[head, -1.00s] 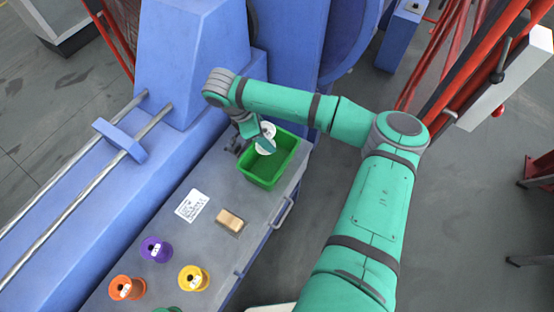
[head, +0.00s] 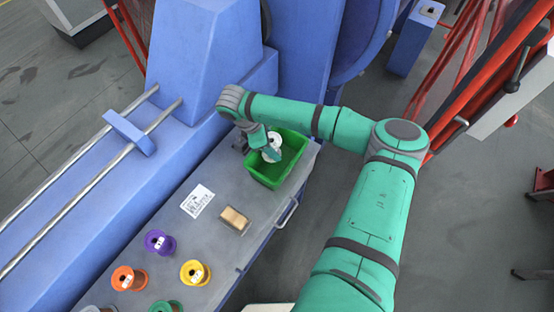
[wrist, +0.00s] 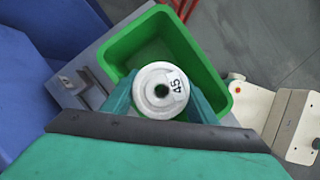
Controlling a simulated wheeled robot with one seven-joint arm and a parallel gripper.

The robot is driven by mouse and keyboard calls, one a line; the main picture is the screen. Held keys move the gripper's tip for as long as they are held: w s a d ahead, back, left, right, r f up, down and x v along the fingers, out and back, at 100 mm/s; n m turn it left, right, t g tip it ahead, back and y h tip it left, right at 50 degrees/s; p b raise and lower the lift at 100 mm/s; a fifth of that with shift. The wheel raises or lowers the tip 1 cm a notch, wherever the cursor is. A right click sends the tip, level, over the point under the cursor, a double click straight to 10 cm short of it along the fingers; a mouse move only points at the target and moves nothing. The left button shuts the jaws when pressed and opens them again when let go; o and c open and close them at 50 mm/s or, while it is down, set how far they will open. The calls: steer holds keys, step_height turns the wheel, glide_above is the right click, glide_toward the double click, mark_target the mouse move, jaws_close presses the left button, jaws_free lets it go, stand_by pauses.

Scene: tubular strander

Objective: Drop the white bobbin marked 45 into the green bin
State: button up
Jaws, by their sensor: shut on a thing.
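The white bobbin marked 45 (wrist: 157,92) is held between the two teal fingers of my gripper (wrist: 160,100) in the wrist view. Its round end with the dark hole and the 45 label faces the camera. The green bin (wrist: 125,48) is open and lies beneath the bobbin in that view. How far the bobbin reaches below the bin's rim I cannot tell.
On the grey bench (head: 215,245) stand a purple bobbin (head: 159,242), an orange one (head: 129,278), a yellow one (head: 195,273) and a partly cut-off green one (head: 166,307). A tan block (head: 234,220) and a printed sheet (head: 197,201) lie nearer the bin. Blue machinery (head: 200,60) borders the bench.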

steer(key=o, duration=1.7)
steer(key=shift+d, duration=0.15)
steer(key=v, duration=1)
steer(key=shift+r, duration=0.4)
